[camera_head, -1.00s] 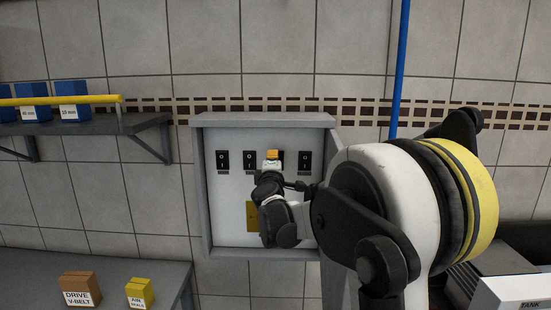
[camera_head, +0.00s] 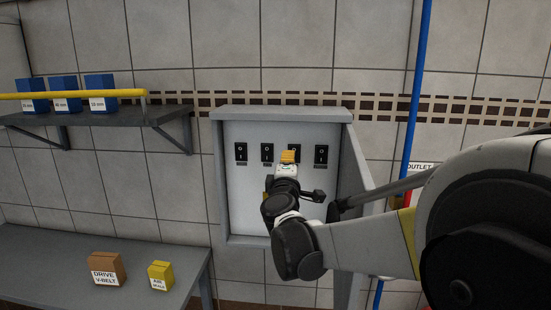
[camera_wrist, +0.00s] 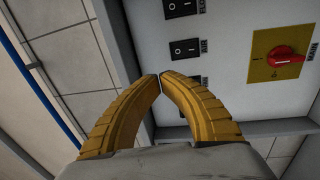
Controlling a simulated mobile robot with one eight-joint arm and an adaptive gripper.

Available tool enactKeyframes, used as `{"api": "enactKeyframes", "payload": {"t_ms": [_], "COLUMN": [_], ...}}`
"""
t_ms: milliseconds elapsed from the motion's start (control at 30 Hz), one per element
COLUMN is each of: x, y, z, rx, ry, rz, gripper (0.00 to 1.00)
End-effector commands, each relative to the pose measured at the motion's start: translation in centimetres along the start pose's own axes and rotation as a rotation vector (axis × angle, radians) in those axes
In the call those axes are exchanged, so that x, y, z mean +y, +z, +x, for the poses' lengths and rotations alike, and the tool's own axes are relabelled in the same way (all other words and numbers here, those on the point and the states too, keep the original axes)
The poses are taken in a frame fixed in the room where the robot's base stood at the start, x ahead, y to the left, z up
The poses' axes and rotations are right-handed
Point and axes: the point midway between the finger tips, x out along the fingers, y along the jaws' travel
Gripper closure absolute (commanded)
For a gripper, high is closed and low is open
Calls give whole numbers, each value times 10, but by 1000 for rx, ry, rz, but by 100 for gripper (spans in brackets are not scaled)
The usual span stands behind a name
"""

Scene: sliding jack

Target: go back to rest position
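My gripper (camera_head: 288,156) is in front of the open grey switch cabinet (camera_head: 218,180) in the head view. In the wrist view its two yellow fingers (camera_wrist: 159,78) meet at their tips with nothing visible between them. The cabinet panel carries a row of black rocker switches, among them one at the left (camera_head: 241,152) and one at the right (camera_head: 321,155). The wrist view shows the AIR switch (camera_wrist: 185,49) just beyond the fingertips and a red rotary switch (camera_wrist: 285,57) on a yellow plate. One switch below AIR is partly hidden by a finger. My arm reaches in from the right.
A wall shelf (camera_head: 90,120) with blue boxes (camera_head: 100,92) is at the left. Below it a grey bench (camera_head: 140,290) holds a brown box (camera_head: 107,269) and a yellow box (camera_head: 160,275). A blue pipe (camera_head: 415,90) runs down the wall right of the cabinet, near my arm.

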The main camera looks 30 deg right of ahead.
Motion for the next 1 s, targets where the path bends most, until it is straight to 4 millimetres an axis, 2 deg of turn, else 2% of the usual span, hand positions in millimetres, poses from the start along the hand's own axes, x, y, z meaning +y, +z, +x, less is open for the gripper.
{"api": "enactKeyframes", "payload": {"t_ms": [300,367,467,567,667,700,767,800,900,1000], "x": [-2,-6,-24,-61,-113,-135,-167,-186,-224,-248], "y": [2,7,21,38,46,45,41,36,21,5], "z": [-3,-11,-39,-85,-145,-171,-210,-236,-296,-344], "rx": [-6,-21,-71,-148,-224,-251,-285,-302,-332,-345], "ry": [-8,-27,-101,-236,-420,-502,-626,-707,-895,-1049], "rz": [18,60,196,393,596,672,773,833,954,1039], "gripper": [100,100,100,100,100,100,100,100,100,100]}}
